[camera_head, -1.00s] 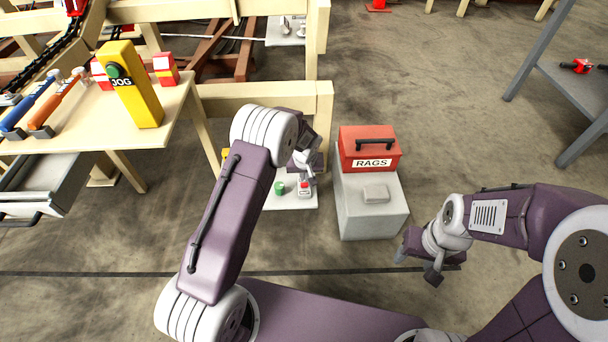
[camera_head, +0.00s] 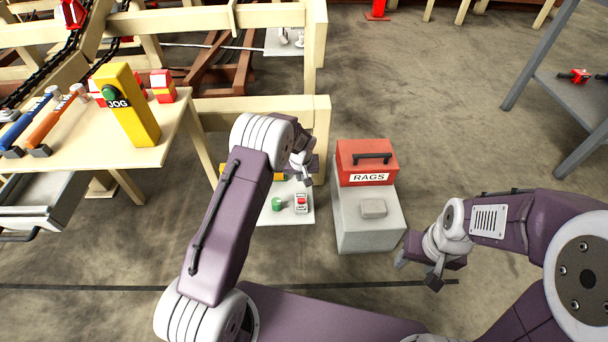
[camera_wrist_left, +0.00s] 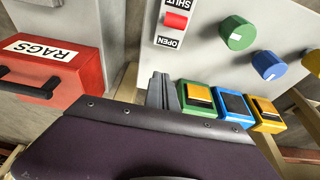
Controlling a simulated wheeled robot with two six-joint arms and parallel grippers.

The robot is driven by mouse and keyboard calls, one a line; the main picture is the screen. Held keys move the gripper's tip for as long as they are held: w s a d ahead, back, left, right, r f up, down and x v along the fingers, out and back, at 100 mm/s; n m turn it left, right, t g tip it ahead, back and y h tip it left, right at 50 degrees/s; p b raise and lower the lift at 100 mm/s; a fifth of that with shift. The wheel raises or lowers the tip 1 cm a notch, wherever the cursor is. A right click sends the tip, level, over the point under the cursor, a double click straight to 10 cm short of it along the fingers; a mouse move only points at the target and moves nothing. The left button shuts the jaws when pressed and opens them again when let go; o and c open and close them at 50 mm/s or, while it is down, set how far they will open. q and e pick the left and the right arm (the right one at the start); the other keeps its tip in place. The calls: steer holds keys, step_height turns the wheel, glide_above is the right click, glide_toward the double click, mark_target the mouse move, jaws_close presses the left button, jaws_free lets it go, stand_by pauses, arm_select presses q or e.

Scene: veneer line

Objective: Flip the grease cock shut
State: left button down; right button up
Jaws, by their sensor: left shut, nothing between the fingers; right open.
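The grease cock looks to be the small red lever (camera_wrist_left: 176,21) on a white plate marked SHUT and OPEN. In the left wrist view it lies between the two words; I cannot tell which way it is set. In the head view the red lever (camera_head: 301,200) is on the pale panel (camera_head: 262,218) low in front of me. My left gripper (camera_head: 306,181) is shut and empty, just above the plate in the head view. In the left wrist view its fingers (camera_wrist_left: 161,91) appear below the plate, apart from the lever. My right gripper (camera_head: 416,272) is open and empty, right of the grey block.
A green knob (camera_wrist_left: 237,33) and a blue knob (camera_wrist_left: 268,65) sit beside the lever. Green, blue and yellow push buttons (camera_wrist_left: 234,104) lie close to my left fingers. A red RAGS box (camera_head: 367,160) stands on a grey block (camera_head: 370,235).

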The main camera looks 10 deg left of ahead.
arm_select(q)
steer(key=s+r, duration=0.1)
steer(key=s, duration=0.1)
steer(key=s+d+r+p, duration=0.1)
steer(key=s+r, duration=0.3)
steer(key=shift+s+d+r+p, duration=0.1)
steer(key=shift+s+d+p, duration=0.1)
steer(key=shift+d+p, duration=0.2)
steer(key=shift+s+d+r, duration=0.2)
steer(key=shift+s+r, duration=0.2)
steer(key=shift+s, duration=0.25)
arm_select(e)
step_height(320, 180, up, 3)
steer(key=shift+s+f, duration=0.1)
